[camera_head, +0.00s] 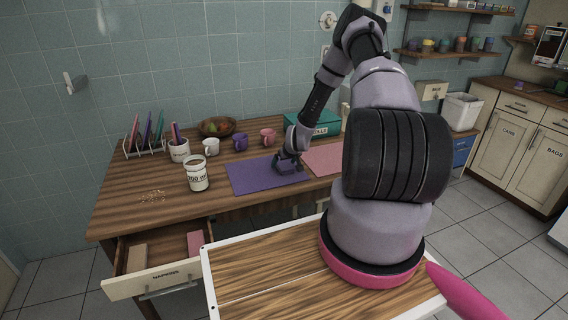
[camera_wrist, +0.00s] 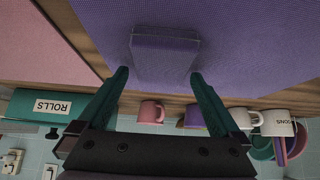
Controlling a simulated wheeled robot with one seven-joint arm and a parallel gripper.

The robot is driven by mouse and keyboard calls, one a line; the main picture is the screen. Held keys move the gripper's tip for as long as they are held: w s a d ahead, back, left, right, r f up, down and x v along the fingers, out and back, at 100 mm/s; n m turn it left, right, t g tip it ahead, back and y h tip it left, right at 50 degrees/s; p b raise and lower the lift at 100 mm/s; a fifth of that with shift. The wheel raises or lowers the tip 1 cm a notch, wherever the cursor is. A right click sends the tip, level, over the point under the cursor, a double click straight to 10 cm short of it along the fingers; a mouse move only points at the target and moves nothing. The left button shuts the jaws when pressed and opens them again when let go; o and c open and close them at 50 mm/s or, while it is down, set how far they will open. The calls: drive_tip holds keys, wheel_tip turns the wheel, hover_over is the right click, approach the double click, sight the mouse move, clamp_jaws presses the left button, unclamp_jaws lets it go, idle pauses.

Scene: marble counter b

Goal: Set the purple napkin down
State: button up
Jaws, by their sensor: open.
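The purple napkin (camera_wrist: 165,58) is a small folded block in the wrist view. It appears to lie flat on the purple placemat (camera_head: 252,177), near one edge of it. The mat also fills much of the wrist view (camera_wrist: 240,50). My gripper (camera_wrist: 158,76) is open, with one teal finger on each side of the napkin's near end and gaps between. In the head view my gripper (camera_head: 288,168) is low over the right part of the purple mat and hides most of the napkin there.
A pink placemat (camera_head: 325,160) lies to the right. Pink (camera_head: 268,136), purple (camera_head: 240,142) and white (camera_head: 211,147) mugs stand behind the mats, with a teal ROLLS box (camera_head: 322,127). A white tub (camera_head: 197,174) stands left. The NAPKINS drawer (camera_head: 162,275) is open in front.

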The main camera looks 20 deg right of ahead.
drive_tip(key=s+a+r, duration=0.2)
drive_tip(key=s+r, duration=0.3)
drive_tip(key=r, duration=0.8)
drive_tip(key=s+a+r+m, duration=0.1)
drive_tip(key=s+r, duration=0.3)
drive_tip(key=r, duration=0.8)
drive_tip(key=s+a+r, duration=0.2)
drive_tip(key=s+r, duration=0.3)
drive_tip(key=r, duration=0.8)
drive_tip(key=s+a+r+m, duration=0.1)
drive_tip(key=s+a+r, duration=0.1)
drive_tip(key=s+r, duration=0.3)
drive_tip(key=s+a+r+m+y, duration=0.1)
drive_tip(key=s+a+r, duration=0.2)
drive_tip(key=s, duration=0.8)
drive_tip(key=s+a+r+m+y, duration=0.1)
drive_tip(key=s+a+r, duration=0.1)
drive_tip(key=s+r, duration=0.6)
drive_tip(key=shift+s+a+g, duration=0.15)
drive_tip(key=shift+s+g, duration=0.15)
drive_tip(key=shift+s, duration=0.2)
